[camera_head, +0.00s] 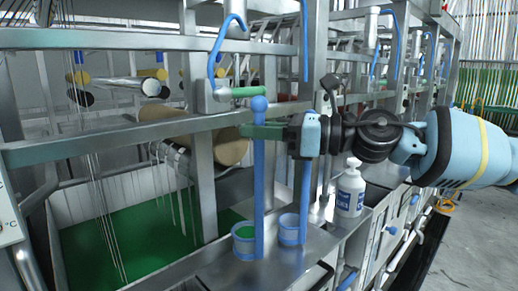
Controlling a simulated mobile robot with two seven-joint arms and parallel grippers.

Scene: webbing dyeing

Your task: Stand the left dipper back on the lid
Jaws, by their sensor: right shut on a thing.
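The left dipper (259,185) has a long blue handle with a ball on top and a blue cup with green inside. It is upright over the metal lid (272,266). My right gripper (258,131) comes in from the right, with its fingers shut on the handle just below the ball. Whether the cup touches the lid or hangs just above it, I cannot tell. A second blue dipper (290,231) stands on the lid to the right; its upper handle is hidden behind my gripper. My left gripper is not in view.
A tank of green dye (120,245) lies to the left, with webbing strands above it. A steel frame post (203,185) stands close left of the dipper. A white bottle (350,190) stands to the right. Blue hooked rods (219,45) hang above.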

